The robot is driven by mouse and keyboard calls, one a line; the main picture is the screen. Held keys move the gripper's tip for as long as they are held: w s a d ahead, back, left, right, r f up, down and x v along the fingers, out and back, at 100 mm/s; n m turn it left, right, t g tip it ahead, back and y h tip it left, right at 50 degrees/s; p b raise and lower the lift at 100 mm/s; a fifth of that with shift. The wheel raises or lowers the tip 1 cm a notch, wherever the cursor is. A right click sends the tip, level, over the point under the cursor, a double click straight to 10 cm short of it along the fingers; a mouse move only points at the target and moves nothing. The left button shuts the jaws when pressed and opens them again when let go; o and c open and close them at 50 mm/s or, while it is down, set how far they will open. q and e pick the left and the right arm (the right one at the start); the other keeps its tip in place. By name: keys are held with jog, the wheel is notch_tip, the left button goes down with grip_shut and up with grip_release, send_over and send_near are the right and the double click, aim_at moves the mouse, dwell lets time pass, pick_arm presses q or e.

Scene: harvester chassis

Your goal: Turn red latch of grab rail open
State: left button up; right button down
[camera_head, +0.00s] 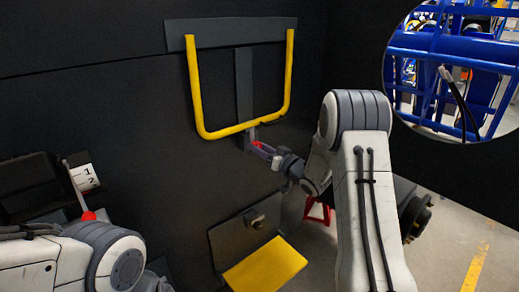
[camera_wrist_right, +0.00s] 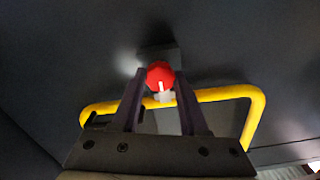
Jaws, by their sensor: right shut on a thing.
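The yellow U-shaped grab rail (camera_head: 290,75) is fixed to the dark wall, and its bottom bar also shows in the right wrist view (camera_wrist_right: 225,93). The red latch (camera_head: 256,145) is at the middle of the bottom bar, partly hidden by my gripper. In the right wrist view the latch is a round red knob (camera_wrist_right: 160,72) with a white mark. My right gripper (camera_head: 263,149) reaches it from the lower right. Its two fingers (camera_wrist_right: 159,82) are closed on either side of the knob. My left gripper is out of the picture; only its arm shows at lower left.
A yellow step (camera_head: 265,265) on a dark bracket sits below the rail. A round opening (camera_head: 455,70) at upper right shows blue machinery. Floor is visible at lower right.

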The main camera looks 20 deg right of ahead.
jog(key=shift+a+f+n+b, duration=0.1)
jog(key=shift+n+b, duration=8.9)
jog(key=shift+b, duration=2.1)
jog(key=shift+c, duration=2.2)
grip_release()
